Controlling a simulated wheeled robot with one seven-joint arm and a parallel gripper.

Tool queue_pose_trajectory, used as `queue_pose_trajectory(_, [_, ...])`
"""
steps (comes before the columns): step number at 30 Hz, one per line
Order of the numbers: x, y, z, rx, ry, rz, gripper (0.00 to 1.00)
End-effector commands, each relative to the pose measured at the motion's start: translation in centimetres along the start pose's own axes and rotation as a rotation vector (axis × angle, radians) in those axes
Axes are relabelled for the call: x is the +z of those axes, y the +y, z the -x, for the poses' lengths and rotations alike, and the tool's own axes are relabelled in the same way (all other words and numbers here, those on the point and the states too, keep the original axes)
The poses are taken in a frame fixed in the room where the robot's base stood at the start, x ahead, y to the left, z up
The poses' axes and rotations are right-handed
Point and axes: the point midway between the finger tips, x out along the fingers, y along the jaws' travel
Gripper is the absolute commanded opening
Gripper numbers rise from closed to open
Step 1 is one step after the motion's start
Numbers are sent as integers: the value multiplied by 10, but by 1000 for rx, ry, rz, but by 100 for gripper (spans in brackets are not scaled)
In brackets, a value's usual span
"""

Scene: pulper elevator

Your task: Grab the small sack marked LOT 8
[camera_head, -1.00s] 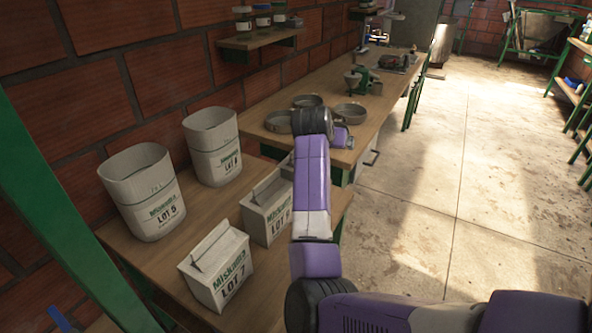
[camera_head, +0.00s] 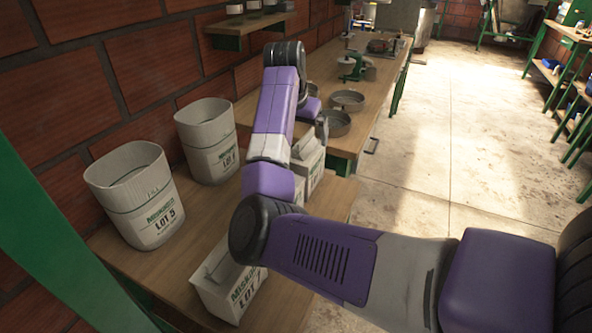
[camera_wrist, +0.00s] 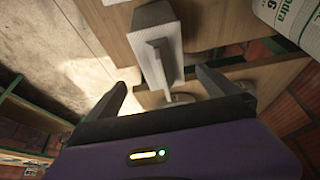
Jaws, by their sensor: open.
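The small white sack (camera_head: 311,166) with a folded top stands upright on the near bench, partly hidden behind my arm in the head view. Its lot number is not readable now, but the other small sack (camera_head: 228,288) reads LOT 7 in the earlier frame. In the wrist view the folded-top sack (camera_wrist: 152,25) shows from above, its top ridge pointing toward the gap between my fingers. My gripper (camera_wrist: 162,80) is open and empty, above and close to this sack, with no clear contact. In the head view my arm mostly hides the gripper.
Two large open sacks stand left on the near bench (camera_head: 185,262): LOT 5 (camera_head: 138,200) and another (camera_head: 208,145), its label ending in 6 in the wrist view (camera_wrist: 290,18). The LOT 7 sack is close under my arm. Round pans (camera_head: 346,100) sit on the farther bench. The floor at right is clear.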

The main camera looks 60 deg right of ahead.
Motion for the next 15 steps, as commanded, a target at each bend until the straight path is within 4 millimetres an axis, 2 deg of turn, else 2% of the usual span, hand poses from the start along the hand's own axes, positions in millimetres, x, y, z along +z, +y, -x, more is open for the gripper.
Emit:
queue_pose_trajectory(11, [8, 0, -18, 1, -16, -7, 100])
queue_pose_trajectory(15, [9, 0, -31, 2, -16, -5, 100])
